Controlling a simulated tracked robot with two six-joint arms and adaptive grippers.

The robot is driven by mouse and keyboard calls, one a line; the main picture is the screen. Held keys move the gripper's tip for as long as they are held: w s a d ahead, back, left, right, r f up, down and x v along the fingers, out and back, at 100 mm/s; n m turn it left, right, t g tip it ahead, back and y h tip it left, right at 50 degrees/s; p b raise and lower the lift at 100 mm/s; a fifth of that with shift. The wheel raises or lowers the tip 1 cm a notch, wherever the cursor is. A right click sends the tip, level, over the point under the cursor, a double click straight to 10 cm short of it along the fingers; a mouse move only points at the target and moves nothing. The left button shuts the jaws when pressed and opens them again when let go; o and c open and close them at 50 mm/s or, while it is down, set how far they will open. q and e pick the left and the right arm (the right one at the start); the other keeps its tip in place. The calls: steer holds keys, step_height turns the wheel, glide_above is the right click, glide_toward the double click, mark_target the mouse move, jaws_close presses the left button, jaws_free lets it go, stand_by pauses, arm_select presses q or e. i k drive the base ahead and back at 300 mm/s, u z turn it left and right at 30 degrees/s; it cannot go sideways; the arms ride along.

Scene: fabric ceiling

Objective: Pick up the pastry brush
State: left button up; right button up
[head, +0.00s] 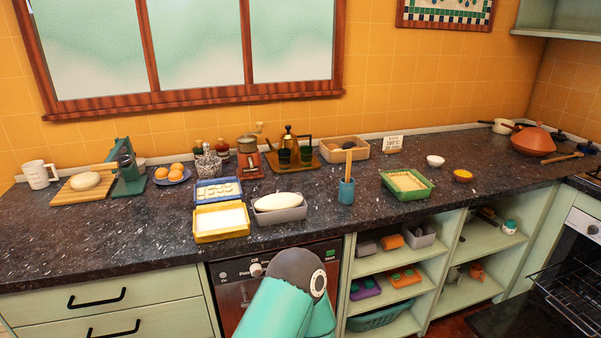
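Neither of my grippers shows in the head view. Only a teal link of one of my arms, with a dark joint, rises at the bottom centre, in front of the cabinet and apart from the cup.
A grey tray with a white loaf (281,201) stands left of the cup. A yellow tray (222,236) and blue tray (200,199) are farther left. A green tray (421,193) stands right of the cup. The counter in front of the cup is narrow but clear.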

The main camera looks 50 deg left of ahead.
mark_target(349, 154)
steer(key=u, duration=0.35)
steer(key=i, duration=0.9)
steer(key=u, duration=0.5)
steer(key=k, duration=0.85)
steer(key=u, duration=0.2)
steer(key=i, duration=0.85)
steer(key=z, duration=0.05)
